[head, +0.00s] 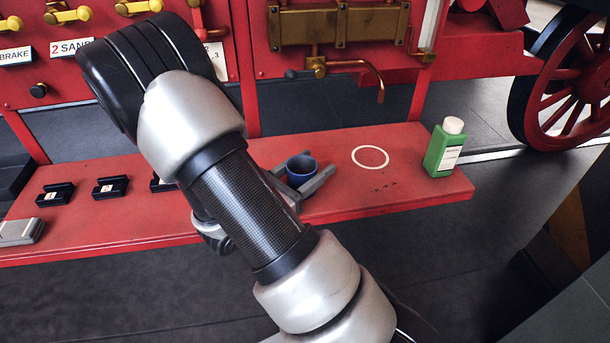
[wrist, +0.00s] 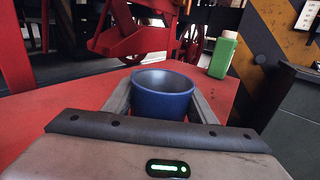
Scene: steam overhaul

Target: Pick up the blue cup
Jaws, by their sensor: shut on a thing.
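The blue cup (head: 301,169) is at the red bench, upright, with its open dark mouth facing up. My gripper (head: 307,177) is around it, one finger on each side, and is shut on the cup. In the wrist view the blue cup (wrist: 163,95) sits between the two grey fingers of my gripper (wrist: 163,100). The cup's lower part is hidden by my gripper's body in the wrist view. I cannot tell whether its base touches the bench.
The red bench (head: 420,195) carries a white ring mark (head: 370,148) right of the cup and a green bottle with a white cap (head: 443,148) near its right end. Several black blocks (head: 110,187) lie to the left. A red panel with brass pipes (head: 340,25) stands behind.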

